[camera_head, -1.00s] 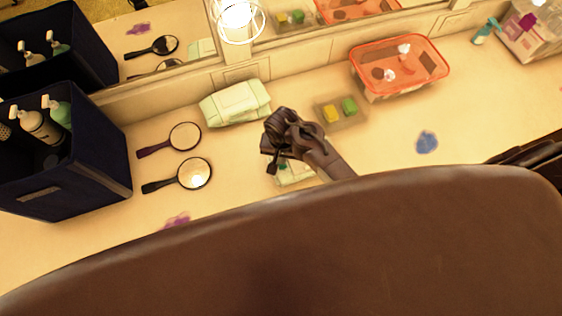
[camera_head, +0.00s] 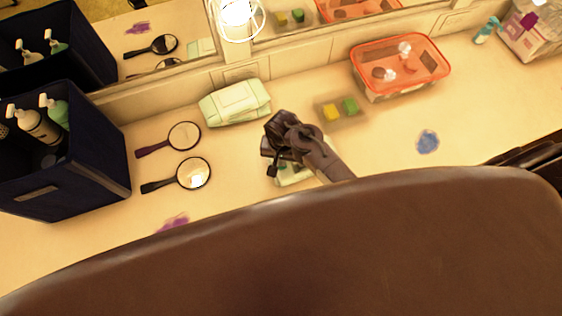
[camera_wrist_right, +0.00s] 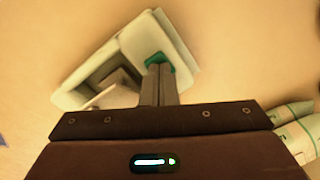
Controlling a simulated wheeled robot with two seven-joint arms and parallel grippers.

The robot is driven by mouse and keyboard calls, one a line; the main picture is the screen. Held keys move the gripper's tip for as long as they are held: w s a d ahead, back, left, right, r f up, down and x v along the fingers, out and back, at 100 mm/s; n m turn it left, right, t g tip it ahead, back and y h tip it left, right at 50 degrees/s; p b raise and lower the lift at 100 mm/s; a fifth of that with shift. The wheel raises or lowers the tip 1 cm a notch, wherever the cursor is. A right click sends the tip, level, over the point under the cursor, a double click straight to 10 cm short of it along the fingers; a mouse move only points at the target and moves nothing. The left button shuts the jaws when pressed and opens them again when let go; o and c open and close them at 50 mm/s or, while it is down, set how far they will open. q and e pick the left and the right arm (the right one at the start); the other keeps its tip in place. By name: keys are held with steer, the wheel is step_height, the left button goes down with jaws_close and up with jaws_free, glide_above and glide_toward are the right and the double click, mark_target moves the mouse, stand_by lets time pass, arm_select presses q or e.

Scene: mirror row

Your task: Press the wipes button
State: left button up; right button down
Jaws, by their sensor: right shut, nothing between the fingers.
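A small pale wipes box (camera_wrist_right: 140,42) with a green button (camera_wrist_right: 161,61) lies below my right gripper in the right wrist view. In the head view part of the box (camera_head: 293,178) shows under the gripper. My right gripper (camera_wrist_right: 160,72) is shut and empty. Its fingertips overlap the green button in the wrist view and hide part of it; whether they touch it I cannot tell. In the head view my right gripper (camera_head: 272,166) hangs over the box, pointing down at the counter. My left gripper is not in view.
A pale green pack (camera_head: 236,102), two hand mirrors (camera_head: 192,174), a tray with sponges (camera_head: 341,112) and an orange-rimmed container (camera_head: 400,68) surround the gripper. A dark blue bin (camera_head: 80,170) stands left. A large brown surface hides the front.

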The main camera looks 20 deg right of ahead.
steer(key=shift+r+p, duration=1.3)
steer(key=shift+r, duration=2.2)
